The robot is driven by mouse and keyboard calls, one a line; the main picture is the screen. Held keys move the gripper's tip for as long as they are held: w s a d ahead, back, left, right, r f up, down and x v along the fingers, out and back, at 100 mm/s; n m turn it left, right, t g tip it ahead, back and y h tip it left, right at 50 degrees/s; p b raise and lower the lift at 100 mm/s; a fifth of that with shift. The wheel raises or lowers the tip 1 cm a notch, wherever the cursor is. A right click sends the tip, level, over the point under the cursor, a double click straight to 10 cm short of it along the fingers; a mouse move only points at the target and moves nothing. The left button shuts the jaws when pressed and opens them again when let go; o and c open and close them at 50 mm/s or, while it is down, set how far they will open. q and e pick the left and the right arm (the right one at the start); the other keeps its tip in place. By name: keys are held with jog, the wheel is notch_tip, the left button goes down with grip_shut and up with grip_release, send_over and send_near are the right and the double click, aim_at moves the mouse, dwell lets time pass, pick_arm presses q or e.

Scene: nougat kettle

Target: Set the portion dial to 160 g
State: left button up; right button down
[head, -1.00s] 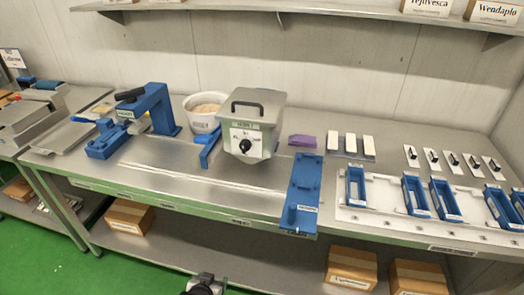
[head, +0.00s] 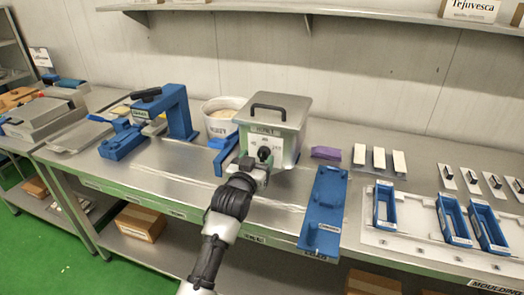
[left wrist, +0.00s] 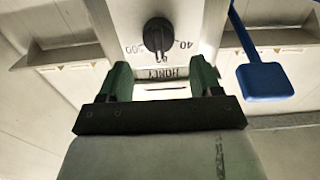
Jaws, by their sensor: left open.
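The grey kettle (head: 275,125) stands on the steel bench with a black handle on its lid. Its black portion dial (head: 263,153) sits on a pale front panel with printed numbers. In the left wrist view the dial (left wrist: 157,36) appears beyond and roughly between my fingertips, with "40" readable beside it. The dial's exact setting is not clear. My left gripper (head: 256,170) is in front of and just below the dial; its fingers (left wrist: 160,72) are open and empty. Contact with the dial is not visible. My right gripper is not in view.
A blue lever (head: 226,155) is left of the kettle, also in the left wrist view (left wrist: 265,80). A blue press (head: 172,112) and white bucket (head: 222,118) stand farther left. A blue fixture (head: 325,210) and moulds (head: 452,220) are right. Bench front left is clear.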

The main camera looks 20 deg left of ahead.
aim_at(263, 153)
pick_arm(q)
jog(key=shift+w, duration=1.9)
jog(key=c, duration=0.9)
jog(key=shift+d+m+p, duration=0.1)
jog(key=shift+m+p, duration=0.25)
jog(key=shift+m, duration=0.05)
jog(key=shift+d+m+p, duration=0.15)
jog(key=shift+m+p, duration=0.15)
jog(key=shift+m, duration=0.7)
jog(key=m, duration=0.2)
jog(key=shift+d+m, duration=0.15)
jog(key=shift+m, duration=0.15)
jog(key=m, duration=0.4)
jog(key=m+p, duration=0.1)
jog(key=m, duration=0.1)
jog(key=shift+d+f, duration=0.35)
jog(key=shift+f, duration=0.05)
jog(key=shift+m, duration=0.4)
